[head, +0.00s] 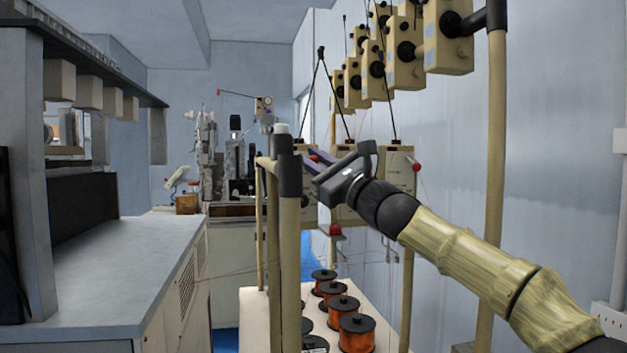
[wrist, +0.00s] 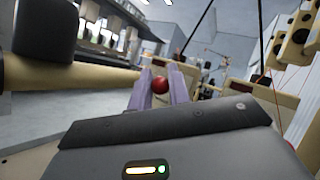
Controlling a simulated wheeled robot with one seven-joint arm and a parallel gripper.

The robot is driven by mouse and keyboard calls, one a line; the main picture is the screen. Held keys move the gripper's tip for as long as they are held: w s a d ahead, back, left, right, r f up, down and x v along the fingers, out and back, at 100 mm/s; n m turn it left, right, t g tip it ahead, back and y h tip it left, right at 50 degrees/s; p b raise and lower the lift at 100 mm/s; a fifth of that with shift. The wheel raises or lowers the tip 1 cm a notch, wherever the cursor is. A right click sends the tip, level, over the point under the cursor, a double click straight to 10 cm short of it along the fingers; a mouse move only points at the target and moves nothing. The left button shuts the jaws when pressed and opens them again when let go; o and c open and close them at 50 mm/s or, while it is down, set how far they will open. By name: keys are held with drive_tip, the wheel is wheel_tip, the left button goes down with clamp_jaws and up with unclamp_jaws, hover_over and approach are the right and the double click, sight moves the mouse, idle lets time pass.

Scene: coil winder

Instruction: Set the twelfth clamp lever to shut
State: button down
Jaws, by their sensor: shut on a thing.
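Two other red knobs show there: one on a cream box (head: 399,176) to the right (head: 416,167), and one lower down (head: 335,230). I cannot make out numbers on the levers, nor whether the held lever stands open or shut.
A stand post (head: 289,240) rises just left of my gripper. Several cream tension units (head: 447,35) hang above on the right. Copper wire spools (head: 357,333) stand on a pale base below. Thin wires cross the area. A grey-topped machine (head: 125,260) stands left.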

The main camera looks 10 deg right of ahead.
drive_tip(key=shift+w+f+n+y+b, duration=0.15)
drive_tip(key=shift+f+n+y+b, duration=0.85)
drive_tip(key=shift+b, duration=1.65)
drive_tip(key=shift+n+y+b, duration=0.7)
drive_tip(key=shift+n+b, duration=0.1)
drive_tip(key=shift+b, duration=0.2)
drive_tip(key=shift+w+n+y+b, duration=0.1)
drive_tip(key=shift+n+y+b, duration=0.3)
drive_tip(key=shift+y+b, duration=0.1)
drive_tip(key=c, duration=1.4)
unclamp_jaws()
drive_tip(key=shift+r, duration=0.1)
